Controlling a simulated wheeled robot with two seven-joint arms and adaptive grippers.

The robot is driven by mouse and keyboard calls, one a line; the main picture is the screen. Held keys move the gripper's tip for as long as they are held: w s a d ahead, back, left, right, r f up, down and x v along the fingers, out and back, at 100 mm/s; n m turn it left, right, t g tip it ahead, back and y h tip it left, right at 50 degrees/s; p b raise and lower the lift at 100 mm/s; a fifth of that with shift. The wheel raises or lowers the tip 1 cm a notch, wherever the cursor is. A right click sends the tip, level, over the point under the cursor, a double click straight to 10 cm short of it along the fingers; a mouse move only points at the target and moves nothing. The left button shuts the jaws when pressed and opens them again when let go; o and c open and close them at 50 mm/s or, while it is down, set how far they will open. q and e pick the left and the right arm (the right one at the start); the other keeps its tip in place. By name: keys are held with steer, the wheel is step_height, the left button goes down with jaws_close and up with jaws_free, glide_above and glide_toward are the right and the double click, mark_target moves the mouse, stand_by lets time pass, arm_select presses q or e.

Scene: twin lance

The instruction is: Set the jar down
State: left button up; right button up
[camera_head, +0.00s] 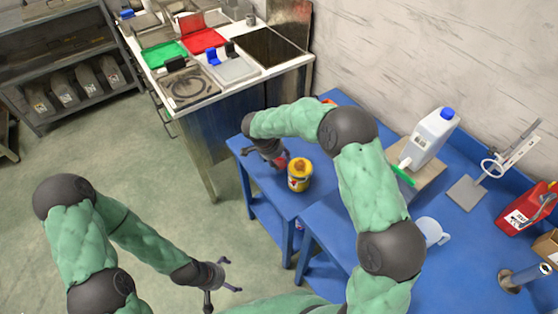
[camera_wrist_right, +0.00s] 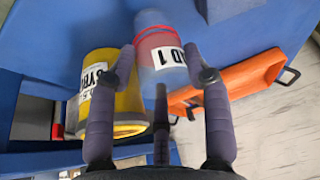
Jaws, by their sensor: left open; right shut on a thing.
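A jar (camera_wrist_right: 158,42) with reddish contents, a red band and a white label reading "D 1" is between the fingers of my right gripper (camera_wrist_right: 160,62) in the wrist view. The gripper is shut on it. In the head view my right gripper (camera_head: 276,157) is over the small blue table, and only a red bit of the jar (camera_head: 283,161) shows. I cannot tell whether its base touches the table. A yellow can (camera_head: 299,175) stands close beside it, also in the wrist view (camera_wrist_right: 97,88). My left gripper (camera_head: 224,287) is open and empty, low over the floor.
The small blue table (camera_head: 318,196) adjoins a larger blue bench with a white jug (camera_head: 430,138), a red canister (camera_head: 527,208) and a clear pitcher (camera_head: 433,231). An orange tray (camera_wrist_right: 228,84) lies near the jar. A white-topped workstation (camera_head: 182,100) stands behind.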

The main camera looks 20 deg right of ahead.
steer(key=shift+f, duration=0.25)
steer(key=shift+f, duration=0.1)
steer(key=o, duration=1.4)
steer(key=shift+r, duration=0.3)
steer(key=p+v, duration=0.3)
steer(key=v, duration=0.8)
steer(key=shift+a+r, duration=0.2)
steer(key=shift+r, duration=0.1)
